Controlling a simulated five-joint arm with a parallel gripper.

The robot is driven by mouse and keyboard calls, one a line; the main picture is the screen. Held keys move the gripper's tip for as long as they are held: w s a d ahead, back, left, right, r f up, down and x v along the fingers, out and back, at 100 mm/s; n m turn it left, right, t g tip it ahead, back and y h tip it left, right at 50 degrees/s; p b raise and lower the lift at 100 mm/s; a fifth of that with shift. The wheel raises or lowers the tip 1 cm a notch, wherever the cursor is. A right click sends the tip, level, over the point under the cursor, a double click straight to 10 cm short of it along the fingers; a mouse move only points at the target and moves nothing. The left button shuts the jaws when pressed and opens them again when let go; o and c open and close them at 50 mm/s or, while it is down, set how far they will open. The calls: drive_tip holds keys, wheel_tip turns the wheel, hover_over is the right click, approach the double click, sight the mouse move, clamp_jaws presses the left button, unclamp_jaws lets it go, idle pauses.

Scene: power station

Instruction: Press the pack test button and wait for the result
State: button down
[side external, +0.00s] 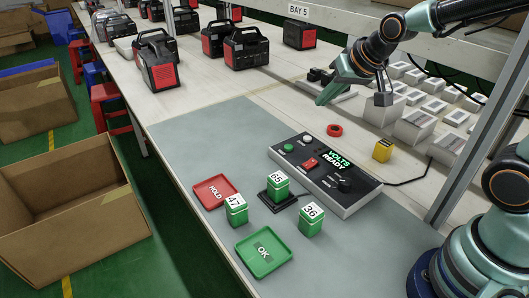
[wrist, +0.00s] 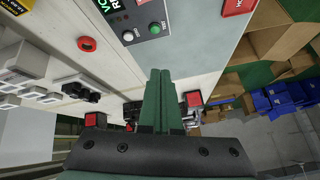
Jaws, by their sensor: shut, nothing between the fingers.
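The tester (side external: 325,175) is a grey box with a dark top; its screen (side external: 337,160) reads "VOLTS READY". It has a green button (side external: 288,148), a white button (side external: 308,137), a red control (side external: 310,162) and a dark knob (side external: 345,185). Button labels are too small to read. Green pack 65 (side external: 278,190) stands on a black pad (side external: 289,201) in front of the tester. My gripper (side external: 320,101) is shut and empty, above the bench behind the tester, apart from it. The wrist view shows the green button (wrist: 154,29) beyond my closed fingertips (wrist: 159,70).
Green packs 47 (side external: 236,212) and 36 (side external: 311,222) stand on the mat near the red HOLD tray (side external: 215,183) and green OK tray (side external: 264,264). A red ring (side external: 335,130) and yellow block (side external: 382,150) lie behind the tester.

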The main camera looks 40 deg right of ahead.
sight(290, 150)
drive_tip(key=w+f+m+t, duration=0.2)
drive_tip(key=w+f+m, duration=0.2)
drive_tip(key=w+f, duration=0.3)
drive_tip(key=w, duration=0.3)
drive_tip(key=shift+w+d+f+m, duration=0.25)
drive_tip(key=shift+d+f+m, duration=0.05)
drive_tip(key=shift+f, duration=0.05)
drive_tip(key=shift+f, duration=0.1)
drive_tip(key=shift+f, duration=4.3)
drive_tip(key=shift+f, duration=0.1)
drive_tip(key=shift+a+f, duration=0.15)
drive_tip(key=shift+f, duration=0.2)
drive_tip(key=shift+f, duration=0.4)
drive_tip(key=shift+r, duration=0.85)
